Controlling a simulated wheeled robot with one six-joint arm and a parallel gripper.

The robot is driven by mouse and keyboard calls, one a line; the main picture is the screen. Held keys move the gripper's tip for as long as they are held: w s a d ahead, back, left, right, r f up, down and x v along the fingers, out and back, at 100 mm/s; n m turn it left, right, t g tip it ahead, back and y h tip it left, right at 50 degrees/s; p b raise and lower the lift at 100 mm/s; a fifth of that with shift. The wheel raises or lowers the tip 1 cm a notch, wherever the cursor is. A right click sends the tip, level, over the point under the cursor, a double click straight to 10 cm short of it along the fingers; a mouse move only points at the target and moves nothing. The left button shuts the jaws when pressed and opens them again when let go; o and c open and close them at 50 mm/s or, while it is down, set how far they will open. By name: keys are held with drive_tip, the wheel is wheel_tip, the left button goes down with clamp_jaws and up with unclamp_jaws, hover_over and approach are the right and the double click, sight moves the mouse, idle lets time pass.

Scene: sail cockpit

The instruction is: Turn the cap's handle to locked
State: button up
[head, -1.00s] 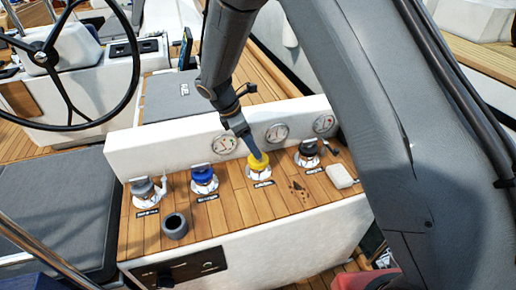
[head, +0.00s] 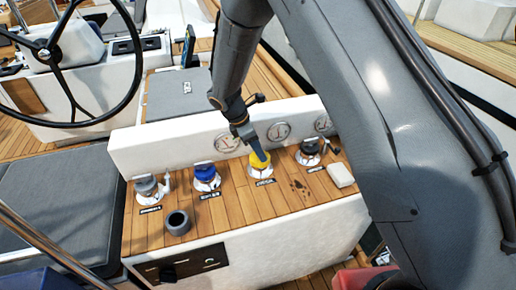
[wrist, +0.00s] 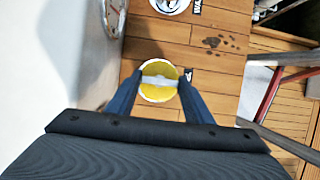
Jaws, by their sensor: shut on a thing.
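The yellow cap (head: 259,160) sits in its round white deck plate on the wooden top, third from the left in a row of caps. In the wrist view the yellow cap (wrist: 158,71) shows a pale bar-shaped handle (wrist: 158,81) across its face. My gripper (head: 262,158) points down at the cap from above. In the wrist view the two blue fingers of my gripper (wrist: 158,86) stand at either end of the handle, shut on it. The fingertips partly hide the handle's ends. A locked mark cannot be made out.
A blue cap (head: 206,174) and a grey cap (head: 147,185) stand to the left, a black cap (head: 309,150) to the right. A dark cup (head: 177,222) and a white block (head: 340,175) lie on the wood. A white wall with gauges (head: 279,131) rises close behind.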

drive_tip(key=shift+m, duration=0.3)
drive_tip(key=m+b, duration=0.1)
drive_tip(key=m+g+b, duration=0.1)
drive_tip(key=m, duration=0.1)
drive_tip(key=shift+w+f+m+g, duration=0.1)
drive_tip(key=shift+w+m+g, duration=0.1)
drive_tip(key=shift+m+g, duration=0.1)
drive_tip(key=m+b, duration=0.1)
drive_tip(key=m, duration=0.1)
drive_tip(key=m+g+b, duration=0.1)
drive_tip(key=m, duration=0.1)
drive_tip(key=shift+w+m+g, duration=0.15)
drive_tip(key=shift+m+g, duration=0.15)
drive_tip(key=m, duration=0.2)
drive_tip(key=m+g+y+b, duration=0.1)
drive_tip(key=m, duration=0.1)
drive_tip(key=shift+w+d+m, duration=0.1)
drive_tip(key=shift+d+m, duration=0.05)
drive_tip(key=shift+m, duration=0.15)
drive_tip(key=shift+d+m+g+y+b, duration=0.1)
drive_tip(key=shift+m+g+y+b, duration=0.3)
drive_tip(key=shift+m, duration=0.7)
drive_tip(key=shift+m+g+y+b, duration=0.2)
drive_tip(key=shift+m+y, duration=0.4)
drive_tip(key=shift+m, duration=0.5)
drive_tip(key=o, duration=1.1)
drive_tip(key=shift+c, duration=0.2)
